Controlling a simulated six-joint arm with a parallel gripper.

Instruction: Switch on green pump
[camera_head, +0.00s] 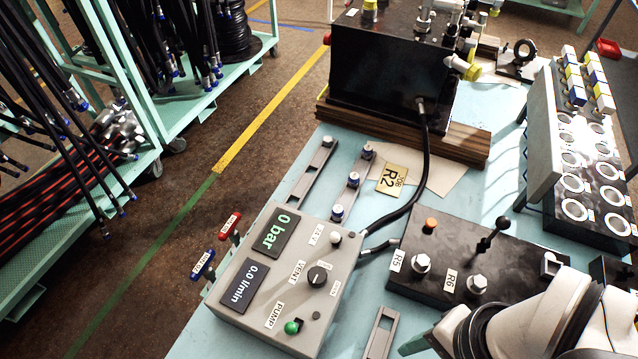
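A grey control box (240,317) stands at the front left of the table. A small green knob or button (292,327) sits at its lower edge, beside a white label reading PUMP (274,314). Two dark displays show "0 bar" (275,233) and "0.0 l/min" (243,285). A black rotary knob (318,276) sits near the label VENT, and a pale round button (335,238) is above it. Part of my white arm shows at the lower right, to the right of the box. My gripper is outside the picture.
A black block (448,262) with fittings R5 and R6 and an upright lever (494,233) stands right of the box. A hose (425,160) runs behind the box to a large black unit (383,75). A slotted bar (381,333) lies at the front.

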